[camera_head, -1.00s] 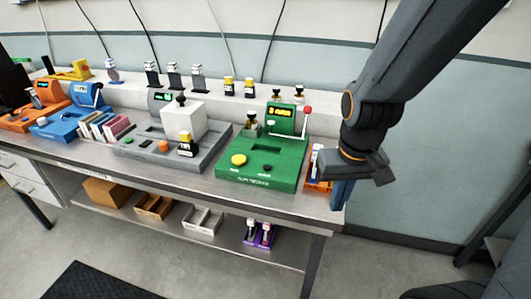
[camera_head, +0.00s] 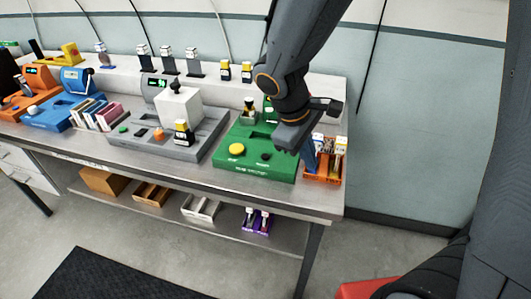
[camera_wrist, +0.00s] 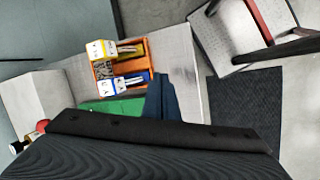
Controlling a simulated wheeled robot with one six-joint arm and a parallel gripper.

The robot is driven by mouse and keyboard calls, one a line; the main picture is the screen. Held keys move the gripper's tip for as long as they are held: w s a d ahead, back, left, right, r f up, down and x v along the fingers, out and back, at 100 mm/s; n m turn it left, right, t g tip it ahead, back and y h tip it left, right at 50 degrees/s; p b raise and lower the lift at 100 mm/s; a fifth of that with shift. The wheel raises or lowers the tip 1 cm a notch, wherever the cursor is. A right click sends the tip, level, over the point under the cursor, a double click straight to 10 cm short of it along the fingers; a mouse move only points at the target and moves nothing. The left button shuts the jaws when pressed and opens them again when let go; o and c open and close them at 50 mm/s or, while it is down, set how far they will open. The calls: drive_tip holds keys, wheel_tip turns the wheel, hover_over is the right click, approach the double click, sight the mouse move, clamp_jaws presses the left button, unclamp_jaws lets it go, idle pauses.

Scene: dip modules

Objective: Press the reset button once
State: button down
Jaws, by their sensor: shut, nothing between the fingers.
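The green module (camera_head: 250,172) stands near the right end of the bench. It has a large yellow button (camera_head: 236,149) and a small dark button (camera_head: 266,156) on its top face. The lettering is too small to read, so I cannot tell which button is the reset. My gripper (camera_head: 309,160) is shut and empty, with blue fingers pointing down at the green module's right edge, beside the orange bin. In the wrist view the blue fingers (camera_wrist: 163,100) lie beside a green strip of the module (camera_wrist: 115,107).
An orange bin (camera_head: 322,181) with boxes stands right of the green module, close to my fingers. A grey module (camera_head: 190,152) with a white block stands to the left, with blue and orange machines beyond. Bottles stand on the rear shelf. The bench's right end is near.

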sight(265, 156)
drive_tip(key=w+a+r+n+t+h, duration=0.1)
drive_tip(key=w+a+r+n+t, duration=0.1)
drive_tip(key=w+a+r+n, duration=0.1)
drive_tip(key=w+a+r+n+t+h+p, duration=0.1)
drive_tip(key=w+a+r+n+t, duration=0.2)
drive_tip(key=w+a+n, duration=0.2)
drive_tip(key=w+a, duration=0.1)
drive_tip(key=a, duration=0.2)
drive_tip(key=shift+n+h, duration=0.3)
drive_tip(key=shift+f, duration=0.15)
wheel_tip(265, 156, down, 9)
drive_tip(key=b, duration=0.6)
drive_tip(key=shift+b, duration=0.35)
idle(1.0)
drive_tip(key=shift+f, duration=0.25)
drive_tip(key=shift+f+b, duration=0.35)
drive_tip(key=shift+b, duration=0.2)
idle(0.5)
drive_tip(key=shift+r, duration=0.2)
drive_tip(key=shift+r+p, duration=0.6)
